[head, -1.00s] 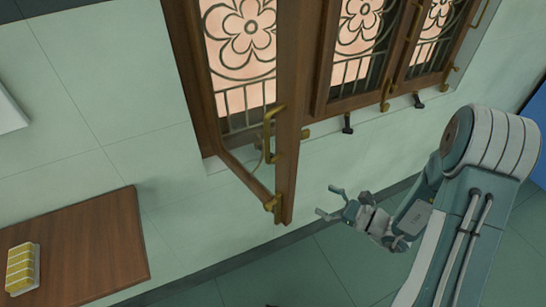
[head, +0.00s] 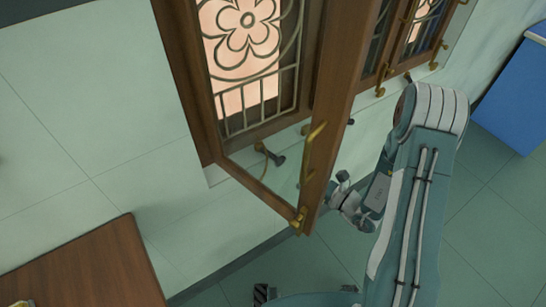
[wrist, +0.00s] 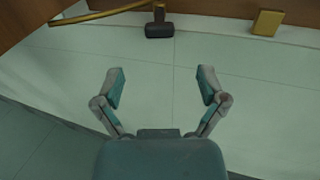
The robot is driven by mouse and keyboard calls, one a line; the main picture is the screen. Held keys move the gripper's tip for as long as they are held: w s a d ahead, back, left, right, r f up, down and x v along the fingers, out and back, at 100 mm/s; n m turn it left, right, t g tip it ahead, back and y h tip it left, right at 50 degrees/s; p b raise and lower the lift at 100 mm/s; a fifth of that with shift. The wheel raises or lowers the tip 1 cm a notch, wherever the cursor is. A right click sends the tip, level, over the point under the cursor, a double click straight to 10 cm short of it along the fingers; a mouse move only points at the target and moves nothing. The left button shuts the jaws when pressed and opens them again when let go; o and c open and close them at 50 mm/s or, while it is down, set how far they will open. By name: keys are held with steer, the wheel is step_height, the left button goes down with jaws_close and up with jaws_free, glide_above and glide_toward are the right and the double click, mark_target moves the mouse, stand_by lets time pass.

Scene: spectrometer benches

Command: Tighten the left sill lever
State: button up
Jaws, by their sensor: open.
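The left sill lever (head: 278,158) is a short dark handle at the sill of the left window, beside a brass stay (head: 263,172). The left sash (head: 335,95) stands open into the room. I cannot tell for certain which lever this is.
A brass fitting (wrist: 267,22) sits right of the lever in the wrist view. The sash's lower edge and brass handle (head: 313,142) stand close to my arm. A wooden table (head: 85,270) is at lower left, a blue cabinet (head: 515,95) at right. Floor is clear between.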

steer(key=x, duration=1)
steer(key=shift+a, duration=0.15)
steer(key=shift+d, duration=0.5)
steer(key=shift+a, duration=0.3)
jaws_close()
